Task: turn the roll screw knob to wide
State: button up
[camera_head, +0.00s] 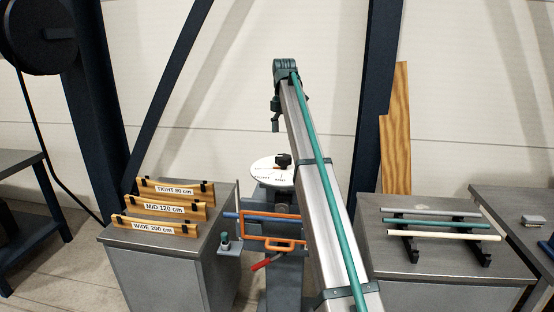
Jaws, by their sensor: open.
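The roll screw knob (283,160) is a small black knob standing on a round white dial plate (263,167), near the middle of the view. The dial carries small printed labels that are too small to read surely, and I cannot tell which mark the knob points to. My gripper (275,127) hangs from the end of my long silver arm, above the knob and slightly left of it in the picture. It is open and apart from the knob, with nothing seen in it. My arm covers the area right of the dial.
A left cabinet (170,265) bears wooden templates (160,208) labelled tight, mid and wide. A right cabinet (440,283) bears several rods (440,224) on black holders. Dark posts stand behind.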

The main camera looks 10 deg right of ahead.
aim_at(284, 156)
notch_tip(284, 156, down, 10)
jog(key=shift+f+p, duration=0.1)
jog(key=shift+p, duration=1.15)
jog(key=c, duration=1.2)
